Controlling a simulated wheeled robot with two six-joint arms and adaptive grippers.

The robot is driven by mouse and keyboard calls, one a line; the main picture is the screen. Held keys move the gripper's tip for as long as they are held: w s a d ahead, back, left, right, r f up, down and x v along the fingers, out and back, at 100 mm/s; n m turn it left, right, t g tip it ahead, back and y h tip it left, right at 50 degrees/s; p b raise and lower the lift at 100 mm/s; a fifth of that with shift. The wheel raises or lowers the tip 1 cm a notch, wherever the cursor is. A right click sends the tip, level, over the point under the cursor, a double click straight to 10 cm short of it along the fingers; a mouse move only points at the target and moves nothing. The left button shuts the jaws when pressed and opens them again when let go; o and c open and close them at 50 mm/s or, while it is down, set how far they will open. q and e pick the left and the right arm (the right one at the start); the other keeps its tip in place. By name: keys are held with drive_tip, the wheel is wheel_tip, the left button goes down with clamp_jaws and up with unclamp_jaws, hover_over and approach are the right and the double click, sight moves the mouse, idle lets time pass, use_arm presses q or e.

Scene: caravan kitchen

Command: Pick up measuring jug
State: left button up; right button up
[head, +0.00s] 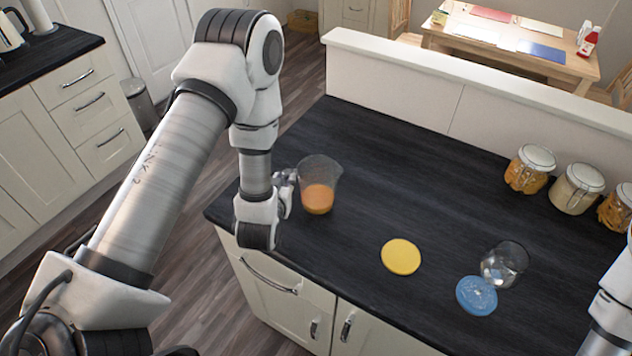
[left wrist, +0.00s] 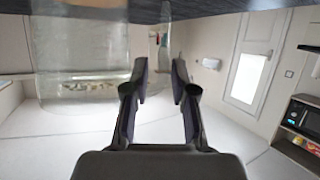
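The measuring jug (head: 318,198) is a clear vessel with orange liquid in its lower part. It stands upright near the left end of the dark counter. My left gripper (head: 287,179) is low at the jug's left side, very close to it. In the left wrist view the clear jug (left wrist: 80,65) fills the upper left, beside the fingers. My left gripper (left wrist: 162,75) shows two spread fingers there. A thin clear strip, perhaps the handle (left wrist: 165,35), shows beyond the gap between them. I cannot tell if the fingers touch it. My right gripper is out of view.
A yellow disc (head: 401,256), a blue disc (head: 477,296) and a clear glass container (head: 505,264) lie to the right on the counter (head: 400,180). Several lidded jars (head: 530,169) stand along the low back wall (head: 450,95). The counter between the jug and jars is clear.

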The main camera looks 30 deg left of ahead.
use_arm(q)
drive_tip(key=shift+s+a, duration=0.15)
drive_tip(key=shift+s, duration=0.05)
drive_tip(key=c, duration=0.4)
drive_tip(key=shift+w, duration=0.2)
clamp_jaws()
drive_tip(key=shift+s+r, duration=0.1)
drive_tip(key=shift+r, duration=0.05)
